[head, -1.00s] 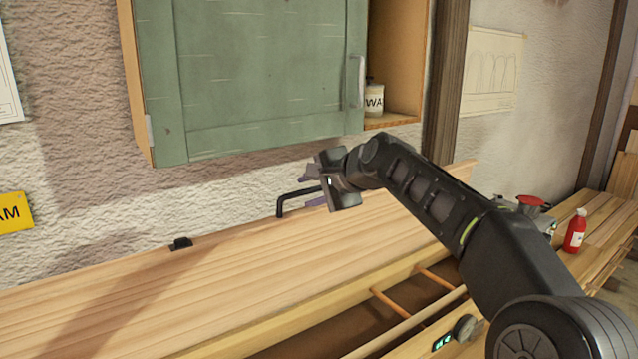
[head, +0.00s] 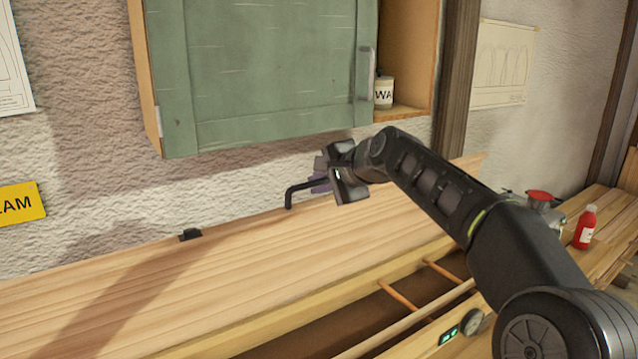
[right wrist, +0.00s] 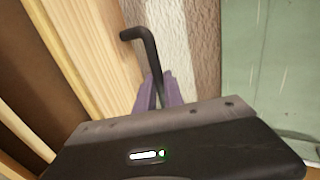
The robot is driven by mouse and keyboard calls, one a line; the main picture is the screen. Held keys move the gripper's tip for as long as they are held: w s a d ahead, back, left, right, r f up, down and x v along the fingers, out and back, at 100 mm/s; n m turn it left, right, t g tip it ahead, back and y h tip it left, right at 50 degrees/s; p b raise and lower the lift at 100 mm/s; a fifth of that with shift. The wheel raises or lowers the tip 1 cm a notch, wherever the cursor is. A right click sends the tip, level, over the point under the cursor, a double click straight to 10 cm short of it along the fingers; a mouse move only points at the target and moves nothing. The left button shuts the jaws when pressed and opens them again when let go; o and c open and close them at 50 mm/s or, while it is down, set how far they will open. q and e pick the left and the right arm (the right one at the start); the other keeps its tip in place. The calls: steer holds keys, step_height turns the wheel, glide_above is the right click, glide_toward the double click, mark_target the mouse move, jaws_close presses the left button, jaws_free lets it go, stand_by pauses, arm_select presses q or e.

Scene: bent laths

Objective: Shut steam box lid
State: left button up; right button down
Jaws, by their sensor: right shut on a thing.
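The steam box lid (head: 230,270) is a long pale wooden panel, raised open and leaning back near the wall. A black bent handle (head: 289,197) stands out at its upper edge. My right gripper (head: 319,184) is shut on the handle's bar, its purple fingers around it. In the right wrist view the handle (right wrist: 138,34) runs down between the purple fingers (right wrist: 161,92). The open steam box (head: 385,322) lies below the lid, with wooden dowels across its dark inside. My left gripper is not in view.
A green wall cabinet (head: 262,75) hangs just above the gripper, with a white tin (head: 383,93) on its open shelf. A red bottle (head: 585,228) and a red-topped thing (head: 539,197) stand on the bench at right. A dial (head: 472,322) sits on the box front.

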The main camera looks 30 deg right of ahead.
steer(key=s+f, duration=0.1)
steer(key=s, duration=0.6)
steer(key=shift+s+f, duration=0.15)
steer(key=shift+f, duration=0.2)
steer(key=shift+s, duration=0.1)
steer(key=s+f, duration=0.3)
steer(key=s, duration=0.3)
steer(key=shift+s+a+f, duration=0.2)
steer(key=shift+s+f, duration=0.05)
steer(key=shift+f, duration=0.05)
steer(key=s+f, duration=0.5)
steer(key=shift+s, duration=0.3)
steer(key=shift+r, duration=0.1)
